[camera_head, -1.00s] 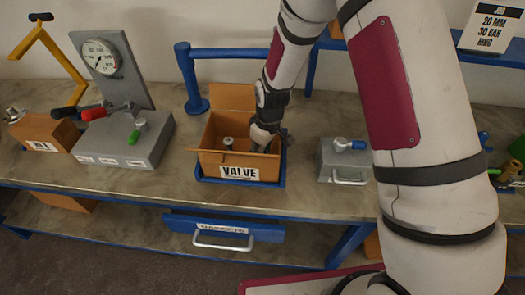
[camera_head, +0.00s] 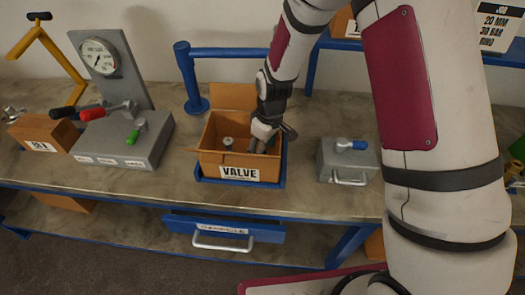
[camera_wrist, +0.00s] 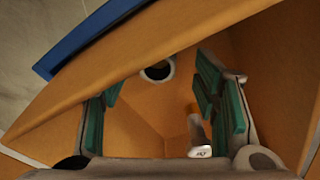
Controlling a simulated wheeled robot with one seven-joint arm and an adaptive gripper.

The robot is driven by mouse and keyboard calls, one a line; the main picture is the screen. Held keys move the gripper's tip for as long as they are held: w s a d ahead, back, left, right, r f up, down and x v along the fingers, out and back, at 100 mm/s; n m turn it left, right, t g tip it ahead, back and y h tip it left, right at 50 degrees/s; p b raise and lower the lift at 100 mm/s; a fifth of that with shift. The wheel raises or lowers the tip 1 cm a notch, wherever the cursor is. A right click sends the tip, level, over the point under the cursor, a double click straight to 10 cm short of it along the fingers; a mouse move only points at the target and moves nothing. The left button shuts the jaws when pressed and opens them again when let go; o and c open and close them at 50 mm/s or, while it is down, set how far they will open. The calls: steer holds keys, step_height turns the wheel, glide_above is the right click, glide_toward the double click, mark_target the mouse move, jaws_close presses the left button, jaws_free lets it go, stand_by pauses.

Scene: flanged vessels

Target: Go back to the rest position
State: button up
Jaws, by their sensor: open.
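My gripper (camera_head: 270,142) is at the right side of the open cardboard box marked VALVE (camera_head: 207,163), with its fingers at the level of the rim or just inside. In the wrist view my gripper (camera_wrist: 160,105) has its green-padded fingers wide apart, with nothing held between them. Inside the box stands a round metal fitting (camera_head: 228,142); a round part with a dark hole (camera_wrist: 158,70) shows in the wrist view. A pale, narrow part (camera_wrist: 199,138) lies near the right finger. The lower fingertips are partly hidden in the head view.
A grey block with a blue lever (camera_head: 346,160) stands right of the box. A blue rail (camera_head: 228,53) runs behind the box. A box flap (camera_wrist: 150,62) lies close to the fingers.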

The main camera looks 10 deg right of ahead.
step_height(320, 180, up, 10)
steer(key=shift+s+d+f, duration=0.2)
steer(key=shift+s+d, duration=0.05)
steer(key=shift+d, duration=0.15)
steer(key=s+d+r+m+t, duration=0.15)
steer(key=s+d+r, duration=0.25)
steer(key=r, duration=0.4)
steer(key=s+d+r+m+t, duration=0.1)
steer(key=s+d+r+m, duration=0.25)
steer(key=r, duration=0.45)
steer(key=s+d+r+m+t, duration=0.1)
steer(key=s+d+r+m, duration=0.1)
steer(key=s, duration=0.6)
steer(key=s+d+r+m+t+h, duration=0.1)
steer(key=s+d+r+m, duration=0.1)
steer(key=s+r, duration=0.3)
steer(key=s+d, duration=0.1)
steer(key=s, duration=0.2)
steer(key=shift+d+r+m, duration=0.15)
steer(key=shift+r+m, duration=0.15)
